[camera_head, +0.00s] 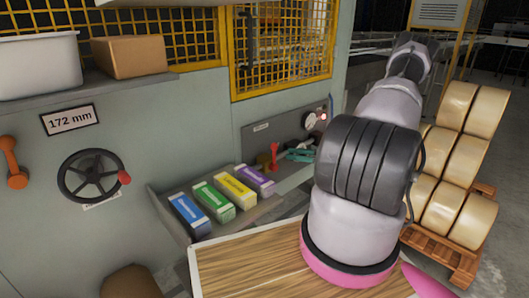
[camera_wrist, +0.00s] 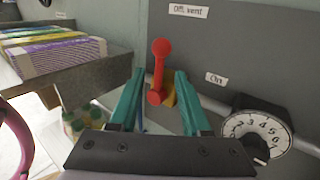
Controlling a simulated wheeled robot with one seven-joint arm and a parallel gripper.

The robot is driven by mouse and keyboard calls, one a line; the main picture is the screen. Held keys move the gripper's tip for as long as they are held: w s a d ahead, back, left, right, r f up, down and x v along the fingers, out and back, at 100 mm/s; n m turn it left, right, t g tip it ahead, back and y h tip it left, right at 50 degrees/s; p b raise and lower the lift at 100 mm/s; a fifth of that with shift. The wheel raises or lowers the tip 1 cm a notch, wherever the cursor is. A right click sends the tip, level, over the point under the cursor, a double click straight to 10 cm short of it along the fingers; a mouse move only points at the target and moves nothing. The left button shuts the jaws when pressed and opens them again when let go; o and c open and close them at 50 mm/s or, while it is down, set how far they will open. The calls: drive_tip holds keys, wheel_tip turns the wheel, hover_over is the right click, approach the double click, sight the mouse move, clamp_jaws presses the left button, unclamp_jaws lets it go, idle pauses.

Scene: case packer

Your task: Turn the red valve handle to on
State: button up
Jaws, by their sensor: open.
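The red valve handle (camera_wrist: 161,62) stands upright on a grey panel in the wrist view, its round knob at the top. It also shows small in the head view (camera_head: 274,156). A label "Off, vent" (camera_wrist: 188,11) is above and right of the knob; a label "On" (camera_wrist: 216,78) is lower to the right. My gripper (camera_wrist: 160,76) is open, its teal fingers on either side of the handle's lower part in the picture. I cannot tell whether they touch it. In the head view my gripper (camera_head: 301,154) is just right of the handle, partly hidden by my arm.
A numbered dial (camera_wrist: 256,134) sits right of the handle on a pipe. A grey tray (camera_head: 177,212) with several coloured cartons is at the left. A black handwheel (camera_head: 91,177) and an orange lever (camera_head: 14,163) are on the machine wall. A wooden-topped surface (camera_head: 250,265) lies in front.

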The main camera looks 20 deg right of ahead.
sight(274, 156)
drive_tip(key=x, duration=1)
drive_tip(key=shift+w+a, duration=0.25)
drive_tip(key=shift+a, duration=0.1)
clamp_jaws()
drive_tip(key=shift+w, duration=0.1)
idle(0.9)
